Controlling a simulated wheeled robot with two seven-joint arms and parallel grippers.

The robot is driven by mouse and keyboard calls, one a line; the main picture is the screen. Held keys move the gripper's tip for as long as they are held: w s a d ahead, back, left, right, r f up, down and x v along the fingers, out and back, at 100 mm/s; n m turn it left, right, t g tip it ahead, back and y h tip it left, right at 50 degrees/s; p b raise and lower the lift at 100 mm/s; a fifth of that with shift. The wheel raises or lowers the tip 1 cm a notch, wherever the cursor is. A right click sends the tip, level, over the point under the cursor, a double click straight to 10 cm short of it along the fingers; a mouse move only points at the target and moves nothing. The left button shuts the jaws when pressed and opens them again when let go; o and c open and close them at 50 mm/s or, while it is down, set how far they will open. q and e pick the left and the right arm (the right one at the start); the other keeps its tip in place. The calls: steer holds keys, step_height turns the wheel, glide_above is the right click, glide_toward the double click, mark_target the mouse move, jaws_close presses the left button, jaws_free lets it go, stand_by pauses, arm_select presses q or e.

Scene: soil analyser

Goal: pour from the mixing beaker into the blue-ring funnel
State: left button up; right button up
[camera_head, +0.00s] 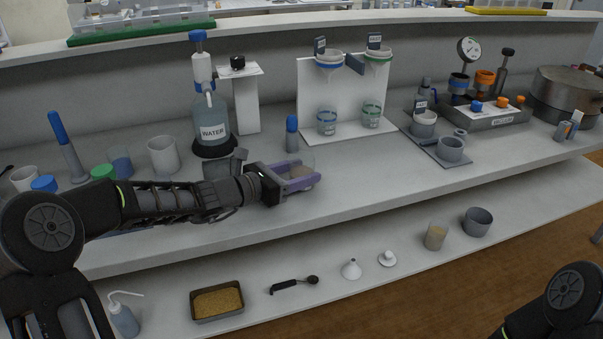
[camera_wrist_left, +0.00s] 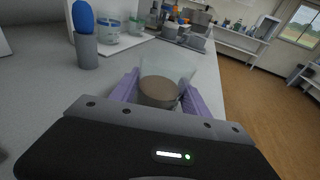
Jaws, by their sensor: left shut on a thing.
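My left gripper (camera_head: 298,178) is shut on a clear beaker, the mixing beaker (camera_head: 307,161), low over the bench near its front edge. In the left wrist view the beaker (camera_wrist_left: 167,72) stands between the purple fingers (camera_wrist_left: 160,95) and holds brown, muddy contents. It looks about upright. The blue-ring funnel (camera_head: 329,60) sits high on the white stand, behind and to the right of the gripper. A clear beaker with a blue ring (camera_head: 327,122) stands below it. My right gripper is out of view; only part of the right arm shows at the lower right.
A green-ring funnel (camera_head: 377,53) and green-ring beaker (camera_head: 372,114) share the white stand (camera_head: 312,85). A grey holder with a blue top (camera_head: 292,133) stands behind the gripper. The water bottle (camera_head: 211,117) is to the left.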

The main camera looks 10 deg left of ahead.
mark_target(292, 165)
arm_select(q)
jaws_close()
steer(key=shift+r, duration=0.1)
steer(key=shift+r, duration=0.1)
steer(key=shift+r+p, duration=1.2)
steer(key=shift+r, duration=0.2)
steer(key=shift+s+f, duration=0.1)
